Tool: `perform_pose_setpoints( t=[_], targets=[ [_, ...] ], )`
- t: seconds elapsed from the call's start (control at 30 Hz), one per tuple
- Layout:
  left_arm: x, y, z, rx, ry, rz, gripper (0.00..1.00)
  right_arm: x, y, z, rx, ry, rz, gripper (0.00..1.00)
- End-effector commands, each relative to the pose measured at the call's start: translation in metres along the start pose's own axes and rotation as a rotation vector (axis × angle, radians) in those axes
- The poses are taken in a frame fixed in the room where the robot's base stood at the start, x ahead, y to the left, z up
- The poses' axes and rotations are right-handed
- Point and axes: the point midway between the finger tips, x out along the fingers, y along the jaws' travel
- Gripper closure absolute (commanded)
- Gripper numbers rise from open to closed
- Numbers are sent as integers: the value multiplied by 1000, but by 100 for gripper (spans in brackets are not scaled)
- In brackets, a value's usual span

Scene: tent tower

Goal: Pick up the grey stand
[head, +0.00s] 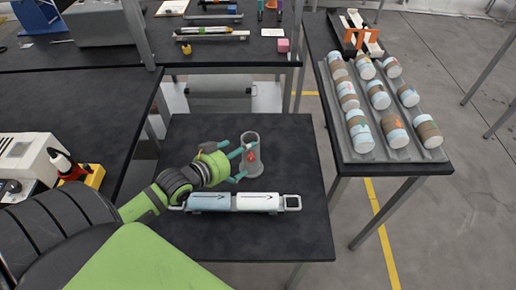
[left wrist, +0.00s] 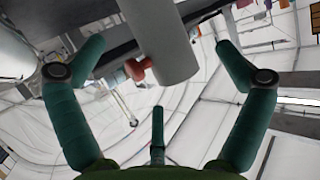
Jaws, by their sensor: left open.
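In the left wrist view the grey cylinder (left wrist: 160,45) shows between the spread fingers (left wrist: 162,62), with gaps on both sides. I cannot tell whether any finger touches it. My right gripper is not in view.
A rack holding a light-blue and a white cylinder (head: 257,201) lies just in front of the stand, close under my left gripper. A tray (head: 375,157) of several banded jars is on the right table. The black table's front and right parts are clear.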

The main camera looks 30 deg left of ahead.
Motion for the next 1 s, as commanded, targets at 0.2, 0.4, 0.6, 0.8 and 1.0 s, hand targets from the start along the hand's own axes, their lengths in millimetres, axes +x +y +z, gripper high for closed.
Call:
perform_pose_setpoints(
  t=[0.2,0.4,0.6,0.8,1.0],
  targets=[
    [21,1,-3,-2,2,-1,0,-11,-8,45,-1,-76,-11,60],
    [49,3,-4,0,3,-1,0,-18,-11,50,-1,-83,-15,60],
    [62,4,-2,1,1,0,0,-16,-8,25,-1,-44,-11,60],
    [61,4,-1,1,0,0,4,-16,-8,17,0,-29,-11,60],
    [61,4,-1,1,0,0,84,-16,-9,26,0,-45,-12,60]
  ],
)
